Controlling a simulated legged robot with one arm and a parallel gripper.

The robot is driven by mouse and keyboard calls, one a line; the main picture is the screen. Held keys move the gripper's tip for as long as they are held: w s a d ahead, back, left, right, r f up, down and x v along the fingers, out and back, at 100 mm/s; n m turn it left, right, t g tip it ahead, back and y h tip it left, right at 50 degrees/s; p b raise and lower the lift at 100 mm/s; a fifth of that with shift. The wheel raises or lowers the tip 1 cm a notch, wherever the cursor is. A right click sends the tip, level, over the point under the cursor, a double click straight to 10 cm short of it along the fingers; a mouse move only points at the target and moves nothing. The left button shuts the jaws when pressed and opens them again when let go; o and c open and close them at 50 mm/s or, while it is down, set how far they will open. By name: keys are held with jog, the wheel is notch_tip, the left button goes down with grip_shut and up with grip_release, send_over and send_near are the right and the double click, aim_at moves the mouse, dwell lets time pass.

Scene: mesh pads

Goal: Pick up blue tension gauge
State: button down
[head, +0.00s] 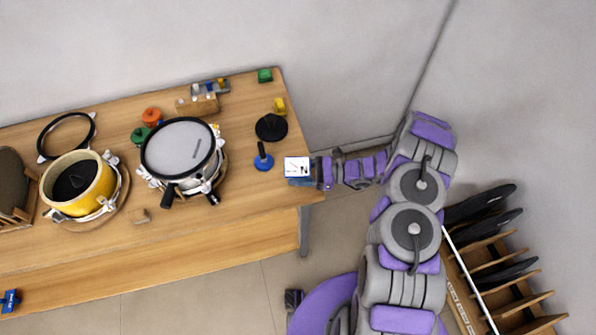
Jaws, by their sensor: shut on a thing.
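The blue tension gauge (297,167) appears as a small box with a white marked face and a blue side, at the right end of the wooden table. My gripper (312,171) reaches in from the right and is shut on the gauge at its right side. The fingers are small and partly hidden against the gauge. I cannot tell whether the gauge touches the tabletop or is raised a little above it.
A blue round-based tool (263,161) and a black round piece (271,127) stand just left of the gauge. A white-headed drum (180,148) and a yellow drum (78,184) fill the table's middle and left. A rack (500,270) stands at lower right.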

aim_at(298, 168)
jog(key=shift+r, duration=0.45)
notch_tip(298, 168, up, 3)
jog(key=shift+f+p, duration=0.1)
jog(key=shift+p, duration=0.4)
jog(key=s+d+r+p, duration=0.1)
jog(key=s+d, duration=0.1)
jog(key=s, duration=0.6)
jog(key=s+d+p, duration=0.1)
jog(key=s+d, duration=0.2)
jog(key=s, duration=0.4)
jog(key=w+d+r+m+t+h, duration=0.2)
jog(key=w+d+r+m+t, duration=0.25)
jog(key=w+r, duration=0.6)
jog(key=w+d+r+m+t+h, duration=0.1)
jog(key=w+d+r+m+t, duration=0.2)
jog(key=w+d+r+t, duration=0.75)
jog(key=w+a+r+m+t+h, duration=0.1)
jog(key=w+a+r+m+h, duration=0.1)
jog(key=r+h, duration=0.3)
jog(key=w+a+r+m+t+h, duration=0.1)
jog(key=w+a+r+m+h, duration=0.2)
jog(key=w+r+m+h, duration=0.1)
notch_tip(298, 168, up, 2)
jog(key=shift+w+a+r+m+t+h, duration=0.2)
jog(key=shift+w+a+m+t+h, duration=0.15)
jog(key=shift+m, duration=0.3)
